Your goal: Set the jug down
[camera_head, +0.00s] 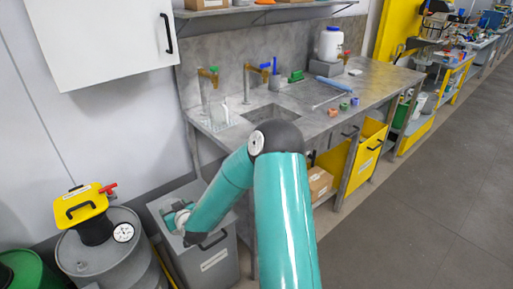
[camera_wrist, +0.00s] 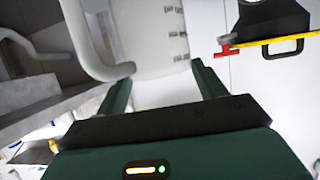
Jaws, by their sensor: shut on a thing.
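A whitish, translucent jug (camera_wrist: 155,38) with dark measuring marks fills the upper middle of the wrist view. Its curved handle (camera_wrist: 82,40) shows at its left side. My gripper (camera_wrist: 162,84) is shut on the jug, with one green finger on each side of it. The jug's far end runs out of the picture. In the head view my gripper (camera_head: 176,216) is low at the left, over the grey bin cabinet (camera_head: 212,264) beside the bench. I cannot make out the jug in that view, and what lies directly beneath it is hidden.
A steel bench (camera_head: 300,120) with a sink (camera_head: 270,112) and taps stands behind my arm. A white container (camera_head: 330,44) is at its back. Grey floor (camera_head: 420,220) is clear at right.

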